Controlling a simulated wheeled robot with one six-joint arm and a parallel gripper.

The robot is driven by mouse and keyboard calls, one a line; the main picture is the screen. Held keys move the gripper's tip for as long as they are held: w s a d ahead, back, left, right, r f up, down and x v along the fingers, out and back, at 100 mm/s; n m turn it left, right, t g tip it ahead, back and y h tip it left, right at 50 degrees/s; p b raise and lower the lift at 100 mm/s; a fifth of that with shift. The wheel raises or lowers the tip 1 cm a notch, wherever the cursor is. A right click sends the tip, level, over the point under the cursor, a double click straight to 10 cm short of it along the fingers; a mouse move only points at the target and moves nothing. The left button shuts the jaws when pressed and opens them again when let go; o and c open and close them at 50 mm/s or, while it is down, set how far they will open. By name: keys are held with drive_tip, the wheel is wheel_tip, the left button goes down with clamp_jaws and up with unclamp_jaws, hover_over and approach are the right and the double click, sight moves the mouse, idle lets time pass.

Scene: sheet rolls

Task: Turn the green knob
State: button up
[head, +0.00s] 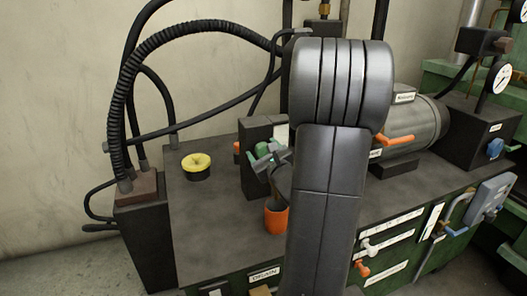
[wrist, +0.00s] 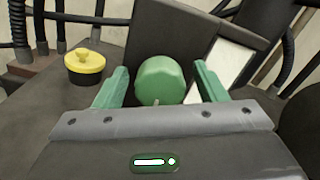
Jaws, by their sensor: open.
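The fingers are open, one on each side, with a visible gap to the knob on both sides. I cannot tell how far the fingertips reach along it. In the head view my gripper (head: 266,158) is at the block, and my arm and fingers cover much of the knob there.
A yellow-topped black cap (head: 197,166) stands left on the dark bench top (head: 215,215). An orange cup-like part (head: 276,217) is below my gripper. An orange lever (head: 397,139) is at the motor (head: 415,122) on the right. Black hoses (head: 125,95) arch at left.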

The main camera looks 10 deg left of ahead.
drive_tip(key=c, duration=1)
drive_tip(key=shift+m, duration=0.3)
drive_tip(key=m, duration=0.4)
drive_tip(key=shift+d+m+p, duration=0.1)
drive_tip(key=shift+m+p, duration=0.35)
drive_tip(key=shift+m, duration=2.15)
drive_tip(key=shift+f, duration=0.1)
drive_tip(key=o, duration=1)
